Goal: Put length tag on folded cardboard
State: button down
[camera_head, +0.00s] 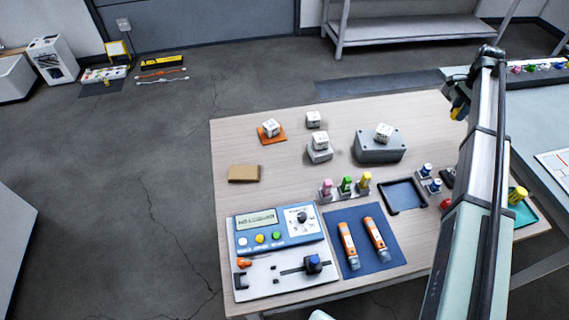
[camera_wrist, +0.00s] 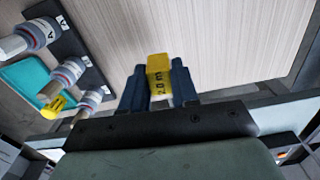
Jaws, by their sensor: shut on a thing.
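The length tag is a yellow block marked "2.0 m". In the wrist view the tag (camera_wrist: 158,76) sits between the two dark blue fingers of my gripper (camera_wrist: 158,88), which is shut on it. In the head view my gripper (camera_head: 456,92) is above the far right part of the table, with the yellow tag (camera_head: 460,109) partly visible in it. The folded cardboard (camera_head: 243,173) is a flat brown piece lying at the left edge of the table, far to the left of my gripper. Nothing is seen lying on it.
White cubes stand on an orange pad (camera_head: 281,136), a small grey block (camera_head: 319,154) and a grey box (camera_head: 380,150). Coloured plugs, a blue-grey console (camera_head: 279,236), and a blue mat (camera_head: 345,214) with orange tubes fill the front. Bare tabletop (camera_head: 228,140) surrounds the cardboard.

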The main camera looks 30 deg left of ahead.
jog(key=s+a+n, duration=0.2)
jog(key=s+a, duration=0.1)
jog(key=a, duration=0.9)
jog(key=s+a+n, duration=0.1)
jog(key=s+a, duration=0.2)
jog(key=a, duration=0.9)
jog(key=s+a+r+n, duration=0.1)
jog(key=s+a+n, duration=0.1)
jog(key=s+a, duration=0.65)
jog(key=s+a+r+n, duration=0.1)
jog(key=s+a, duration=0.5)
jog(key=a, duration=0.5)
jog(key=s+a+n, duration=0.2)
jog(key=s+a, duration=0.6)
jog(key=s, duration=0.3)
jog(key=n, duration=1.1)
send_over(244, 172)
jog(key=shift+f, duration=4.95)
jog(key=shift+f, duration=0.1)
